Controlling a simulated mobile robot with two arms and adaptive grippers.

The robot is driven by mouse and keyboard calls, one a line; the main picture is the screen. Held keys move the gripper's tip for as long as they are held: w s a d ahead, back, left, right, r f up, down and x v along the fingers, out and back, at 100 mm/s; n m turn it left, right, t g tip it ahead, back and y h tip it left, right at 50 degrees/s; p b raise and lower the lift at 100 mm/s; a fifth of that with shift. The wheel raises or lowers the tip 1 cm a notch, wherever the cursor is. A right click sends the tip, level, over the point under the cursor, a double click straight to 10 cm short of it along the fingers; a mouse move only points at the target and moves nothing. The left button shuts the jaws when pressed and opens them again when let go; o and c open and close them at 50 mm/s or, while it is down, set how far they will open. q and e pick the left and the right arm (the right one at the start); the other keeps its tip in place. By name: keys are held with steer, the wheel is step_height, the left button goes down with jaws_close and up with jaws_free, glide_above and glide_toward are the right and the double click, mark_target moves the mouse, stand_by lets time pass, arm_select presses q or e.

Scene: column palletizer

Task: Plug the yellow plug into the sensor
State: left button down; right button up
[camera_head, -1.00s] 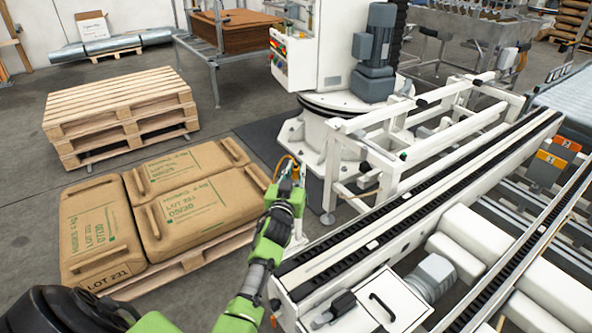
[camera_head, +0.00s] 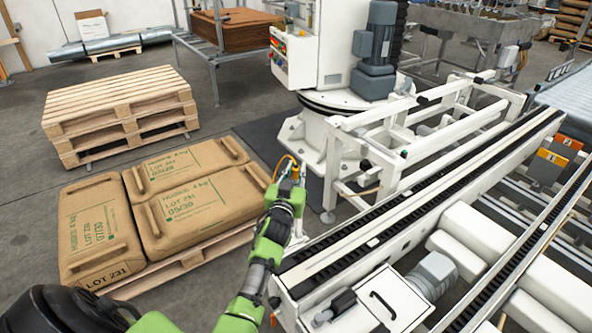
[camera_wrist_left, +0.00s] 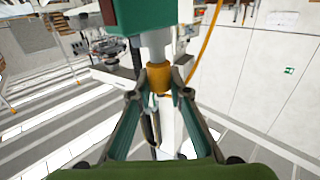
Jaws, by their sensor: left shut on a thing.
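My left gripper (camera_wrist_left: 159,88) is shut on the yellow plug (camera_wrist_left: 159,77), which stands between its fingertips in the left wrist view. A pale cylinder (camera_wrist_left: 155,45) meets the top of the plug, below a green box (camera_wrist_left: 140,15) that looks like the sensor body. I cannot tell how far the plug goes onto the cylinder. An orange cable (camera_wrist_left: 205,50) runs up to the right of the plug. In the head view my left gripper (camera_head: 292,172) is at a post beside the conveyor's near end; plug and sensor are too small to make out there. My right gripper is not in view.
A white conveyor frame (camera_head: 430,195) runs from the near middle to the back right. Brown sacks (camera_head: 190,205) lie on a pallet at the left, with stacked empty pallets (camera_head: 120,105) behind. The white palletizer column (camera_head: 320,50) stands behind the gripper.

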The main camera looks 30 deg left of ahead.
arm_select(q)
steer(key=shift+f+b, duration=0.85)
steer(key=shift+f, duration=0.2)
stand_by(0.7)
steer(key=c, duration=1.8)
jaws_free()
steer(key=shift+s, duration=0.1)
steer(key=v, duration=1.2)
